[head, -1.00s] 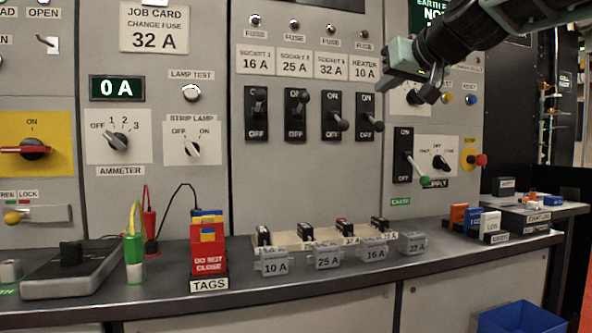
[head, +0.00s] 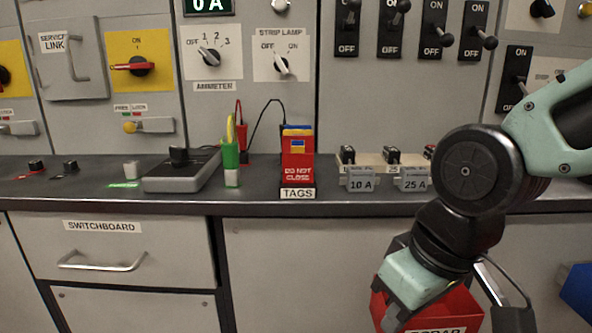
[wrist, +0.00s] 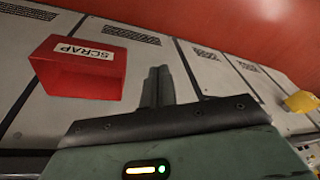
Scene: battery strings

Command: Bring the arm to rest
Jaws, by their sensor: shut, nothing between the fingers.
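My gripper (head: 392,318) hangs low at the lower right of the head view, in front of the bench. My bent arm comes in from the right edge above it. In the wrist view the two dark fingers (wrist: 158,86) lie close together with nothing between them. A red scrap bin (wrist: 80,82) is beside the fingers, to their left in that view. The bin also shows in the head view (head: 455,308), partly hidden behind my gripper and wrist. I cannot tell whether the gripper touches it.
The bench edge (head: 250,207) runs behind my arm. On it stand a red tag holder (head: 297,160), a grey box (head: 180,178) and grey fuse carriers (head: 361,180), some hidden by my arm. A blue bin (head: 577,292) is at the right edge. The space before the drawer (head: 110,250) looks clear.

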